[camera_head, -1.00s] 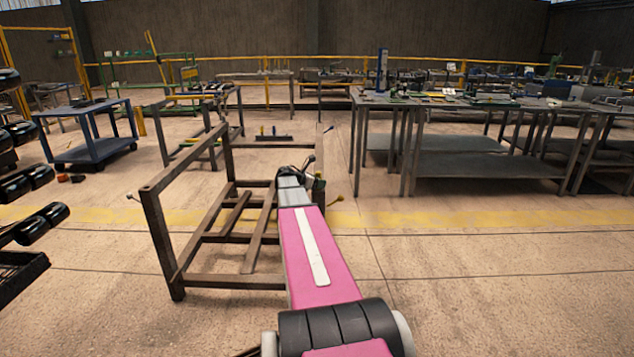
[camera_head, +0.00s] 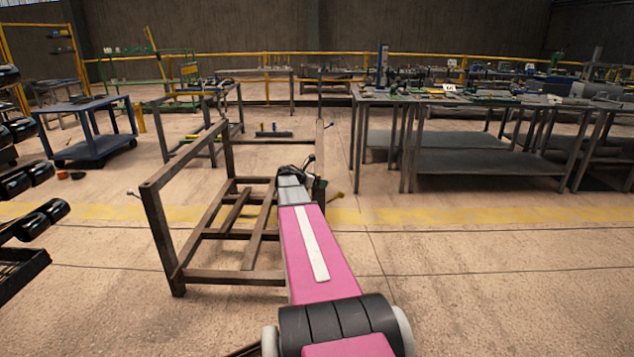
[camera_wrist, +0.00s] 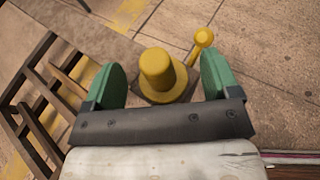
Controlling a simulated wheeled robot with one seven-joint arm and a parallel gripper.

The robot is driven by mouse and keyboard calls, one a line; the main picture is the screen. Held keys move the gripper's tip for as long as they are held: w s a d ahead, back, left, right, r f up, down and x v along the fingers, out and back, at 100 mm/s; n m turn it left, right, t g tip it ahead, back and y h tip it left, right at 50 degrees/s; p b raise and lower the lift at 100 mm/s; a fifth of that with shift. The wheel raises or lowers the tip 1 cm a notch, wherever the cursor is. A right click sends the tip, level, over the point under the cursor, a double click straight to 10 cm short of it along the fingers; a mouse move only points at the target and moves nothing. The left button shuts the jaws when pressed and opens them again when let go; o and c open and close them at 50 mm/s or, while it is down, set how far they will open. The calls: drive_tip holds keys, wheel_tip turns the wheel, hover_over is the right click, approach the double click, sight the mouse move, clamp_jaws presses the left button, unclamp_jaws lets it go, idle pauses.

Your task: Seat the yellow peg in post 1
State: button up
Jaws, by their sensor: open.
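The yellow peg (camera_wrist: 158,70), a round cylinder with a wide flange, stands between my gripper's two green fingers in the wrist view. My gripper (camera_wrist: 162,76) is open, with a gap on both sides of the peg. A dark square post top (camera_wrist: 148,99) shows just under the flange; I cannot tell how deep the peg sits in it, or the post's number. In the head view my gripper (camera_head: 318,186) is partly hidden by my pink arm, beside the rack's right post (camera_head: 319,145). The peg itself is not clear there.
The brown rack frame (camera_head: 160,235) stands left of my arm. A grey workbench (camera_head: 470,160) stands at the right. Floor between is clear.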

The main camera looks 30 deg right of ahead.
drive_tip(key=v, duration=1)
drive_tip(key=shift+a, duration=0.35)
drive_tip(key=shift+r, duration=0.15)
